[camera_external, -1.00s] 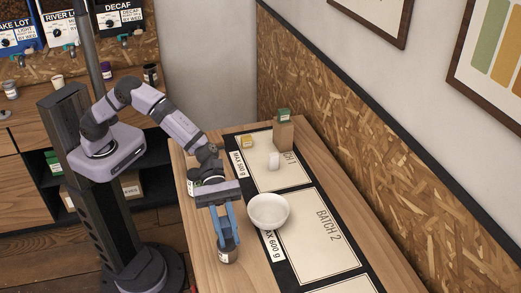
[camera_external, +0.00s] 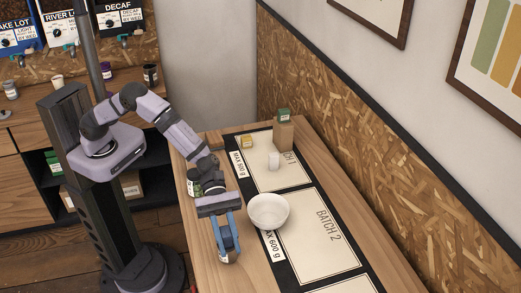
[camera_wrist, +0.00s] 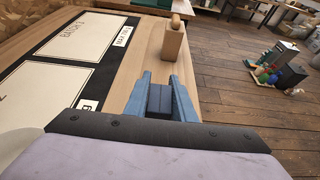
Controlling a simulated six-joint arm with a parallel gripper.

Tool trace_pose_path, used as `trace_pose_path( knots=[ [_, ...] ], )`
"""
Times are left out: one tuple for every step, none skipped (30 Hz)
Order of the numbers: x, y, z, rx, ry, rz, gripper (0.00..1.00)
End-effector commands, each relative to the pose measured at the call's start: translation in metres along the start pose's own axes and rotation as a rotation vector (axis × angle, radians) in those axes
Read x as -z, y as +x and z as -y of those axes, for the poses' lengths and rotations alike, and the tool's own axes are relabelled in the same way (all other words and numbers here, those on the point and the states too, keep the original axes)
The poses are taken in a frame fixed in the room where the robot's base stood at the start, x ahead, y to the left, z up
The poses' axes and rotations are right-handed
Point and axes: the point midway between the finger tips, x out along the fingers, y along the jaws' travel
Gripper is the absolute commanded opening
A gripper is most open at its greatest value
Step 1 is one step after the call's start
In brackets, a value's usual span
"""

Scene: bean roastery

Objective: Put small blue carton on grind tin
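The small blue carton (camera_wrist: 160,98) shows dark blue between my gripper's two blue fingers in the wrist view, with the fingers against its sides. My gripper (camera_external: 229,243) points down near the front left edge of the counter. A dark tin with a pale label (camera_external: 229,257), which looks like the grind tin, stands right below the fingertips. The fingers and gripper body hide most of the carton in the external view. I cannot tell whether the carton touches the tin.
A white bowl (camera_external: 268,211) stands close right of my gripper. Another labelled tin (camera_external: 193,183) stands behind it, partly covered by my arm.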

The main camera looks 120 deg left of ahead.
Motion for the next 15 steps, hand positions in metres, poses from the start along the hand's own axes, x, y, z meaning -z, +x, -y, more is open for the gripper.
trace_pose_path(
  knots=[
    [-0.0005,-0.0002,-0.0001,0.0,0.0,0.0,0.36],
    [-0.0005,-0.0002,-0.0001,0.0,0.0,0.0,0.4],
    [-0.0005,-0.0002,0.0,0.0,0.0,0.0,0.4],
    [-0.0005,-0.0002,0.0,0.0,0.0,0.0,0.4],
    [-0.0006,-0.0002,0.0,0.0,0.0,0.0,0.4],
    [-0.0006,-0.0002,0.0,0.0,0.0,0.0,0.4],
    [-0.0006,-0.0002,0.0,0.0,0.0,0.0,0.4],
    [-0.0006,-0.0002,0.0,0.0,0.0,0.0,0.4],
    [-0.0006,-0.0002,0.0,0.0,0.0,0.0,0.4],
    [-0.0008,-0.0003,-0.0001,0.0,0.0,0.0,0.4],
    [-0.0011,-0.0004,-0.0001,0.0,0.0,0.0,0.4],
    [-0.0018,-0.0007,-0.0001,0.0,0.0,0.0,0.4],
    [-0.0025,-0.001,-0.0001,0.0,0.0,0.0,0.4],
    [-0.0036,-0.0014,-0.0001,0.0,0.0,0.0,0.4],
    [-0.0053,-0.0021,-0.0001,0.0,0.0,0.0,0.4]
  ],
)
